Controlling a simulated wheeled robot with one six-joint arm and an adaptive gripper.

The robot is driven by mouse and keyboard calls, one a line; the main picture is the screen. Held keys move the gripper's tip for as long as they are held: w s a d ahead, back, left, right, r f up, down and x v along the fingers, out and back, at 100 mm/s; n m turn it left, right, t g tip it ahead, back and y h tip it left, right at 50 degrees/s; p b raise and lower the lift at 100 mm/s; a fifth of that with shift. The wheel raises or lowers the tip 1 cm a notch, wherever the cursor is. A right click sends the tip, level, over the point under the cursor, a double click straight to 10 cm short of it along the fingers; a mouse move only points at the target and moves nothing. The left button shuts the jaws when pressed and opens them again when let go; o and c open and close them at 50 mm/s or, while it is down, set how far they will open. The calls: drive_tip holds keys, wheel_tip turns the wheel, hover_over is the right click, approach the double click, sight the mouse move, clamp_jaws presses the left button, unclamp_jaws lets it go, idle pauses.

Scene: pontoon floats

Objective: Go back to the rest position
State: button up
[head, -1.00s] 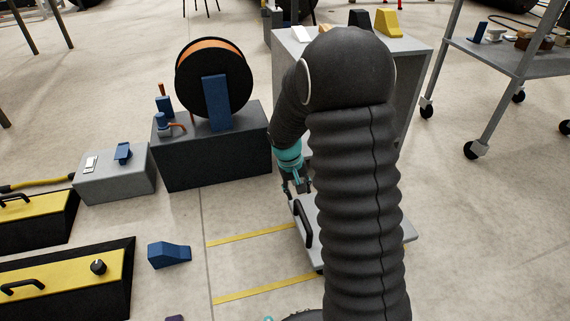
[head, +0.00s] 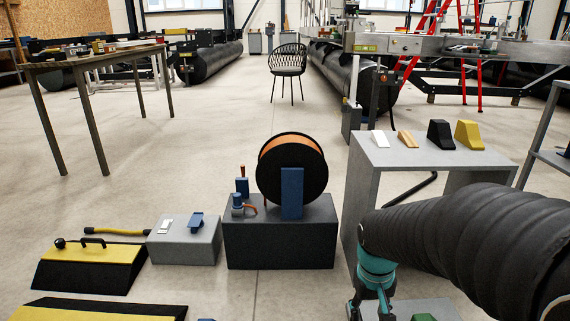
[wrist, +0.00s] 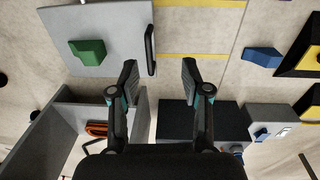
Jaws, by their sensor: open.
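My gripper (wrist: 160,75) is open and empty in the wrist view, pointing down with its fingers apart. Its fingertips appear beside the black handle (wrist: 151,50) of a grey plate (wrist: 112,22); I cannot tell the height between them. A green wedge block (wrist: 87,52) lies on that plate. In the head view my arm reaches in from the right, and my gripper (head: 371,308) is at the bottom edge, partly cut off. Only part of the grey plate (head: 440,306) shows there.
A dark box (head: 280,247) with an orange cable reel (head: 292,172) stands left of my arm. A grey table (head: 400,155) with several wedges is behind my arm. A grey box (head: 184,241) and yellow-black ramps (head: 92,264) lie left. Open floor extends towards a chair (head: 288,62).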

drive_tip(key=s+a+r+t+p, duration=0.1)
drive_tip(key=s+r+t+p, duration=0.1)
drive_tip(key=s+r, duration=0.3)
drive_tip(key=s+a+r+t+p, duration=0.1)
drive_tip(key=s+r+t+p, duration=0.2)
drive_tip(key=r, duration=1)
drive_tip(key=s, duration=0.2)
drive_tip(key=shift+s+r+y+p, duration=0.2)
drive_tip(key=shift+s+y+p, duration=0.2)
drive_tip(key=shift+d, duration=0.1)
